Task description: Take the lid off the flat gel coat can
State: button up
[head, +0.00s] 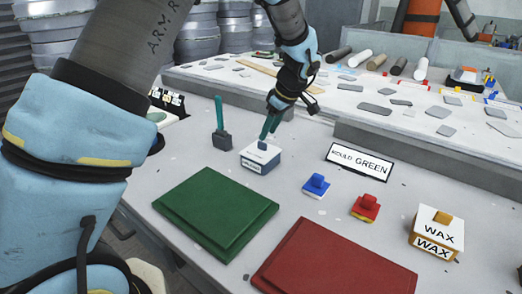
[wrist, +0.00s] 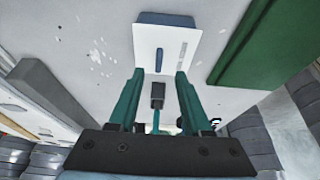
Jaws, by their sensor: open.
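A low white box-like can (head: 260,163) with a blue band stands on the grey bench; its small print cannot be read. It looks like the flat gel coat can. Its top carries a small dark blue grip (head: 262,145), also seen in the wrist view as a blue bar (wrist: 159,62) on the pale lid (wrist: 146,44). The lid appears seated. My gripper (head: 266,137) points down just above the can. In the wrist view its teal fingers (wrist: 158,74) are apart, with the blue bar just beyond the tips and nothing held.
A dark block with a teal handle (head: 221,139) stands close left of the can. A green mould (head: 215,210) and red mould (head: 335,262) lie in front. Small blue (head: 316,186) and red (head: 365,207) pieces, a sign (head: 360,160) and a WAX box (head: 436,233) are right.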

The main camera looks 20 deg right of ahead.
aim_at(264, 143)
jog(key=shift+p+x, duration=1.2)
jog(key=shift+x, duration=1.4)
jog(key=shift+w, duration=0.15)
grip_shut()
